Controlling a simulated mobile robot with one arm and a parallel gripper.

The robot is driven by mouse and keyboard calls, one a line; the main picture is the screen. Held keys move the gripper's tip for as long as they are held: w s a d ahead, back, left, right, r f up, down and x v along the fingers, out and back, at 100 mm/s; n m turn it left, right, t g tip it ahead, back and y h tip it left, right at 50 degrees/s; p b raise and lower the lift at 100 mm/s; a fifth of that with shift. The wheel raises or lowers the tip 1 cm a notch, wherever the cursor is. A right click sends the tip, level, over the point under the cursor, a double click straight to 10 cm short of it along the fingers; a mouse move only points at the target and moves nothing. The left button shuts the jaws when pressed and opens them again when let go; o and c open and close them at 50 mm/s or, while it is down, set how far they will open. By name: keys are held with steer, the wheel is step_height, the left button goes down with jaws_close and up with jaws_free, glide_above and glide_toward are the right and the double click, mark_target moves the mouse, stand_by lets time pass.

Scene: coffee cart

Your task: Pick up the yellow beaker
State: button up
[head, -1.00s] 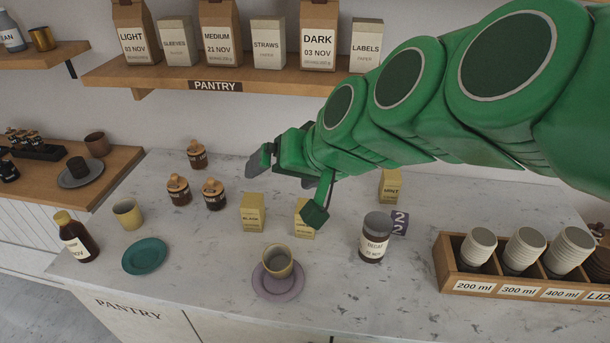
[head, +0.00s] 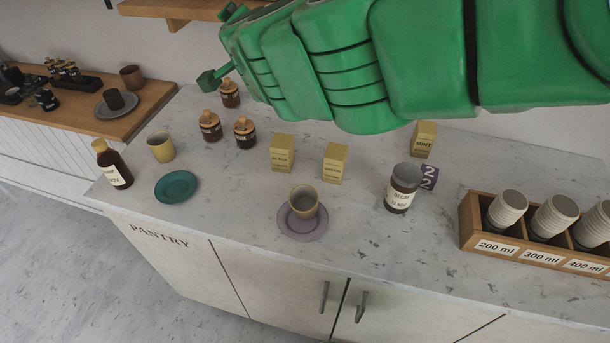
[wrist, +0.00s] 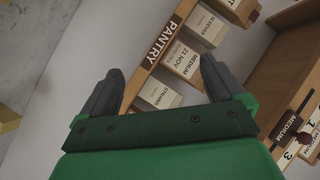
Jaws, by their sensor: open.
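Two yellowish cups stand on the marble counter in the head view. One yellow beaker (head: 161,147) stands upright at the left, behind a teal plate (head: 176,187). The other yellow cup (head: 304,201), grey inside, stands on a purple saucer (head: 302,224) near the front middle. My gripper (wrist: 160,72) is open, with nothing between its dark fingers in the wrist view. It faces the wall shelf, and neither cup shows there. In the head view my green arm crosses the top, well above and behind both cups.
A dark bottle (head: 113,165) stands left of the left cup. A wooden cup rack (head: 475,222) is at right. The pantry shelf (wrist: 150,62) is close in the wrist view.

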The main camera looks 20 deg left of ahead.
steer(key=s+d+f+m+h, duration=0.2)
steer(key=s+d+f+h, duration=0.7)
steer(key=s+f+h, duration=0.5)
steer(key=y, duration=0.1)
glide_toward(313, 191)
steer(key=shift+w+d+f+g, duration=0.15)
steer(key=shift+w+f, duration=0.1)
steer(key=shift+w, duration=0.2)
steer(key=shift+w+d+f+g, duration=0.15)
steer(key=shift+w+d+f, duration=0.05)
steer(key=shift+w, duration=0.2)
steer(key=shift+x, duration=3.85)
steer(key=shift+a, duration=0.15)
steer(key=c, duration=1.2)
steer(key=shift+c, duration=0.2)
steer(key=shift+r, duration=0.25)
